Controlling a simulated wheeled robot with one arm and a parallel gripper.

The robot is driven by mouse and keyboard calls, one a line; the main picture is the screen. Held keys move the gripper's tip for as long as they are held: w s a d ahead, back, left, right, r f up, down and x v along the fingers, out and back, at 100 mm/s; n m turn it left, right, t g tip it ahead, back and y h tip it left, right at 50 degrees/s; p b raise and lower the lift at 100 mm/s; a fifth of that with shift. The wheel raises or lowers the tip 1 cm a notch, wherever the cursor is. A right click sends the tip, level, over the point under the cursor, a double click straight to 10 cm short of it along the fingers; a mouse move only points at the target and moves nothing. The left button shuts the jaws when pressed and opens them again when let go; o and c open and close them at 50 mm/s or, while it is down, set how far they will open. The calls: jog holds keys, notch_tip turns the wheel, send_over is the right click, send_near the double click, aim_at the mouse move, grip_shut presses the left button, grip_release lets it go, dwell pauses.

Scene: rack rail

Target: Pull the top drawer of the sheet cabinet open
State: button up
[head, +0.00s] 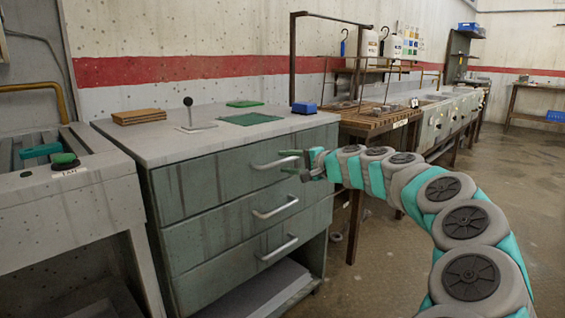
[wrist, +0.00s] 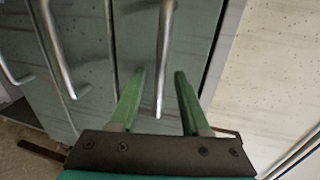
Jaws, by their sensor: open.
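The sheet cabinet (head: 165,255) is grey-green with several stacked fronts and a pale worktop. Its top drawer (head: 205,180) looks shut, flush with the fronts below, and has a pale metal bar handle (head: 264,166). My gripper (head: 285,161) is open at the right part of that handle. In the wrist view, the handle (wrist: 165,45) runs between the two green fingers of my gripper (wrist: 159,75), one finger on each side. I cannot tell whether either finger touches it. The handle's right end is partly hidden by the gripper in the head view.
Lower drawer handles (head: 276,206) sit below the top one. The worktop (head: 170,140) carries brown sheets (head: 139,117), a lever (head: 188,110), a green sheet (head: 249,119) and a blue box (head: 304,108). A wooden-topped bench (head: 372,122) stands to the right. Floor (head: 385,270) is clear in front.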

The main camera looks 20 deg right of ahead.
jog(key=shift+x, duration=1.15)
grip_shut()
dwell(0.6)
